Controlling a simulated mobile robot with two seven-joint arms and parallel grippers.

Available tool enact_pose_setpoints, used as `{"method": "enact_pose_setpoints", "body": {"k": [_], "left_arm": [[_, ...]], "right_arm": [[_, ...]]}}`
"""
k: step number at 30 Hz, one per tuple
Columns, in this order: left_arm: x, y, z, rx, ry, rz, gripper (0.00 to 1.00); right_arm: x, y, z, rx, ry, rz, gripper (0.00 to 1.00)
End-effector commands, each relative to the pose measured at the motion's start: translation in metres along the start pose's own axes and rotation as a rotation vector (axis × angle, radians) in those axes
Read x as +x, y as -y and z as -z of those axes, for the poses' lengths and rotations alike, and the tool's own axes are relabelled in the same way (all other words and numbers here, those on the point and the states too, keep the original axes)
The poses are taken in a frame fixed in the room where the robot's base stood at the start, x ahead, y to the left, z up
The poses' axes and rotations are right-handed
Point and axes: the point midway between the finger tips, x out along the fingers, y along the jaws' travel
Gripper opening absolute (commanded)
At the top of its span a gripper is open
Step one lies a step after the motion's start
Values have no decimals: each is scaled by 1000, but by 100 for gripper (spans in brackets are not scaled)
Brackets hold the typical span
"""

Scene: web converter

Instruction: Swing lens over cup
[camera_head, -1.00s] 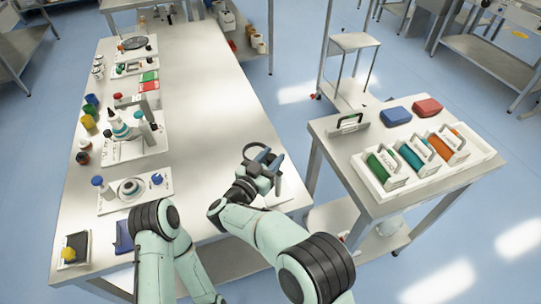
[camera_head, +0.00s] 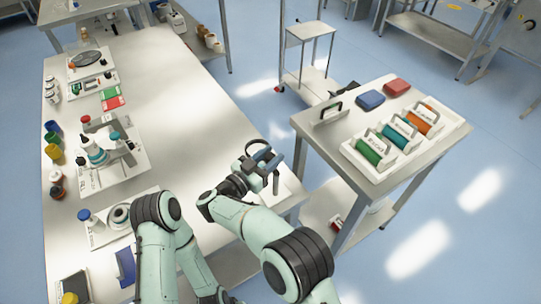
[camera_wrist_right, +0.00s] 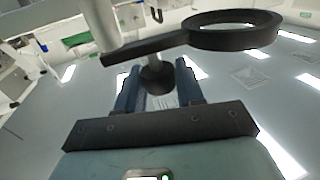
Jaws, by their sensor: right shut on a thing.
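The lens is a dark ring on a flat black arm, large at the top of the right wrist view (camera_wrist_right: 235,30). In the head view a dark ring (camera_head: 258,149) shows at my right gripper, above the table's right edge. My right gripper (camera_wrist_right: 158,85) is shut, its blue fingers on either side of a dark round knob (camera_wrist_right: 157,76) just under the lens arm. The fingertips are partly hidden by the knob in the wrist view. I cannot make out a cup for certain under the lens. My left arm is folded at the lower left; its gripper is not seen.
The long metal table (camera_head: 170,110) has a clear middle. Along its left side stand a tray (camera_head: 105,238) with a round device, a bottle tray (camera_head: 128,165) and coloured jars. A side table (camera_head: 335,150) at right holds a white tray (camera_head: 375,177) of coloured rolls.

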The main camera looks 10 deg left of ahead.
Motion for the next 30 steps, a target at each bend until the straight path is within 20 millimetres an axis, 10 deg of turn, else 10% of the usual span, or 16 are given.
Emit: {"method": "enact_pose_setpoints", "body": {"k": [19, 20, 21, 30], "left_arm": [[-1, 0, 0, 0, -1, 0, 43], [-1, 0, 0, 0, 0, 0, 43], [-1, 0, 0, 0, 0, 0, 43], [-1, 0, 0, 0, -1, 0, 43]], "right_arm": [[0, 1, 2, 3, -3, -14, 0], [0, 1, 2, 4, -3, -14, 47], [0, 1, 2, 4, -3, -14, 58], [0, 1, 1, 1, -1, -14, 58]]}}
